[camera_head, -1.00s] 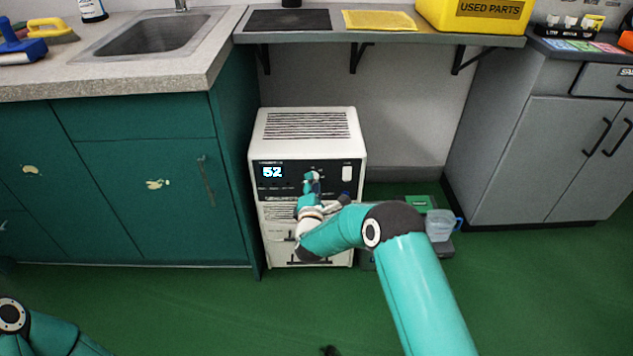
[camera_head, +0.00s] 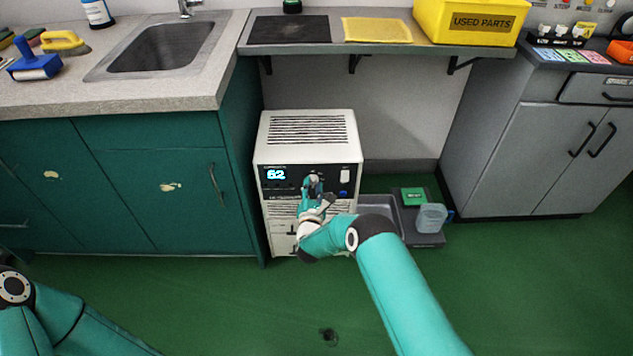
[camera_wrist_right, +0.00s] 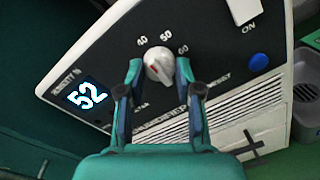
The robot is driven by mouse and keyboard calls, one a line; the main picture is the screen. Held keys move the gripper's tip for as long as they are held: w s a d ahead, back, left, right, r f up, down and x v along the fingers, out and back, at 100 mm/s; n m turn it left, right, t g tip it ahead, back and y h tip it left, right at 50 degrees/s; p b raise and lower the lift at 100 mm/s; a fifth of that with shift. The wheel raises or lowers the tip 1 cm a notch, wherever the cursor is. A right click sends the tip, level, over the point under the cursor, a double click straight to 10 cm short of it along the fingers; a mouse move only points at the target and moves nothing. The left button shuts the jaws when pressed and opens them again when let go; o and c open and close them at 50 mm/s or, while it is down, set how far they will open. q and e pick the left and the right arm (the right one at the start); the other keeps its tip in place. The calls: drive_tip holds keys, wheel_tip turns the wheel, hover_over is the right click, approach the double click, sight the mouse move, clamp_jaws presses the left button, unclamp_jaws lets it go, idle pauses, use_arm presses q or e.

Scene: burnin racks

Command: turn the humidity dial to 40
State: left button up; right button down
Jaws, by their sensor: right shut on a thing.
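The humidity dial (camera_wrist_right: 158,60) is a white knob with a red mark, on the dark panel of a white humidifier (camera_head: 308,131). Labels 40, 50 and 60 run around it in the right wrist view. The lit display (camera_wrist_right: 87,95) reads 52 there; it is small in the head view (camera_head: 276,174).
A white ON switch (camera_wrist_right: 244,10) and a blue button (camera_wrist_right: 258,61) sit right of the dial. A green cabinet (camera_head: 165,190) stands close on the left. A shelf (camera_head: 380,47) overhangs behind.

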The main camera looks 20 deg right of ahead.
drive_tip(key=shift+s+f, duration=0.1)
drive_tip(key=shift+f, duration=0.25)
drive_tip(key=c, duration=0.9)
unclamp_jaws()
drive_tip(key=shift+o, duration=0.7)
drive_tip(key=shift+r, duration=0.15)
drive_tip(key=v, duration=1.2)
